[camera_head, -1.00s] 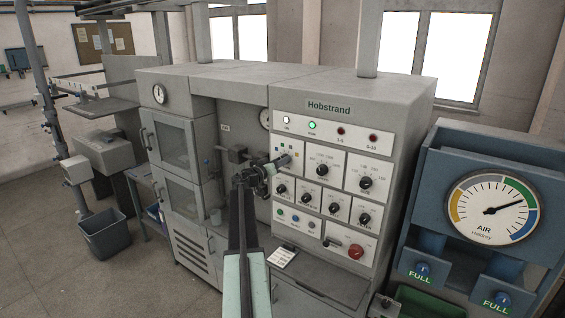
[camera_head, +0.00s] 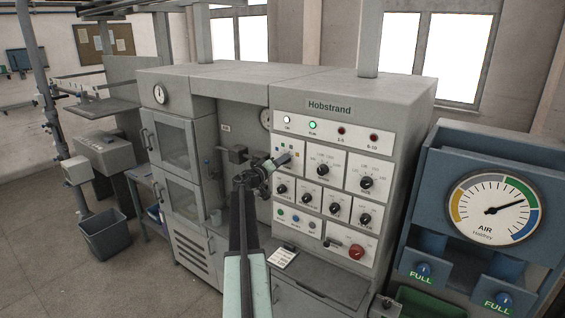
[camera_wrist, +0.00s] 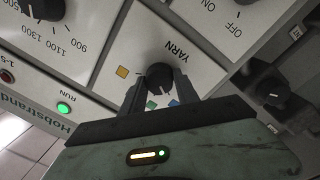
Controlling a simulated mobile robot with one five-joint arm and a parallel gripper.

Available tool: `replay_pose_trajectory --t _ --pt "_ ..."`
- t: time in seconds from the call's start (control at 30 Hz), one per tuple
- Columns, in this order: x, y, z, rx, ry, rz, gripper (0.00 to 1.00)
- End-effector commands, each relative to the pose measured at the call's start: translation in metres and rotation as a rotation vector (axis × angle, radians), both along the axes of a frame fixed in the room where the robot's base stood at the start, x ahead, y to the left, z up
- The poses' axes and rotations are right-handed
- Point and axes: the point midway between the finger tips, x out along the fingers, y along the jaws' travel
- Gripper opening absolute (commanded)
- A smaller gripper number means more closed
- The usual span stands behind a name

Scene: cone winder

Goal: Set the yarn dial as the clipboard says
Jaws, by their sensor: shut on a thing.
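The yarn dial is a black knob (camera_wrist: 159,75) on a white panel marked YARN, with orange, green and blue squares around it in the wrist view. My gripper (camera_wrist: 160,86) is shut on this knob, one finger on each side. The fingers and gripper body cover part of the panel, and I cannot tell which square the knob points at. In the head view my gripper (camera_head: 272,165) reaches the upper left panel (camera_head: 290,150) of the Hobstrand machine. A white sheet, perhaps the clipboard (camera_head: 282,257), lies on the ledge below; its writing is too small to read.
Other black dials (camera_head: 323,170) sit close to the right and below. A red knob (camera_head: 356,252) is low on the front. The RUN lamp (camera_head: 312,125) glows green. A blue air unit (camera_head: 440,160) stands at right. Floor is open at lower left.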

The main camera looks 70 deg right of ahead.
Motion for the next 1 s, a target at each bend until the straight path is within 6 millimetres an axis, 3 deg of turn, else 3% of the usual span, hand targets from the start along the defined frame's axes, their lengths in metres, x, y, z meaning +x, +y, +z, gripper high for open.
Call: replay_pose_trajectory --t 0.23,0.27,0.3,0.33,0.73,1.0 --pt "-0.001 0.001 -0.001 0.001 -0.001 -0.003 0.00" --pt "-0.001 0.001 -0.001 0.000 -0.001 -0.002 0.45" --pt "-0.001 0.001 -0.001 0.000 -0.001 -0.002 0.56" --pt "-0.001 0.001 0.000 0.000 -0.001 -0.002 0.58" --pt "0.001 0.007 0.000 0.000 0.000 0.000 0.58" --pt "0.014 0.053 -0.003 0.000 0.000 0.001 0.58"
